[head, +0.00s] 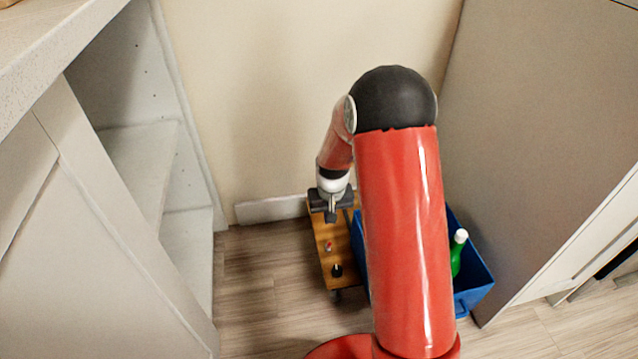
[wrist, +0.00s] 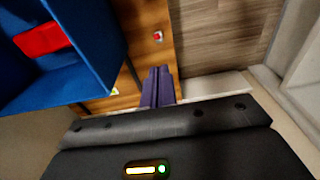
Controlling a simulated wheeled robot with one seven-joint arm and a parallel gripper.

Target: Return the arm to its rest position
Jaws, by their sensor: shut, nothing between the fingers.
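My red arm reaches forward and down in the head view. My gripper (head: 331,214) hangs over the far end of a small wooden cart (head: 322,268). In the wrist view my gripper (wrist: 158,72) shows its two purple fingers pressed together, with nothing between them. The wooden top of the cart (wrist: 160,25) lies beneath the fingers in that view. Part of the cart is hidden behind my gripper and arm in the head view.
A blue bin (head: 477,277) beside the cart holds a green bottle (head: 457,254); a red item (wrist: 42,39) shows inside it in the wrist view. Small objects lie on the cart. Open shelving (head: 140,165) stands left, a cabinet (head: 535,150) right. Bare floor (head: 250,285) lies left of the cart.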

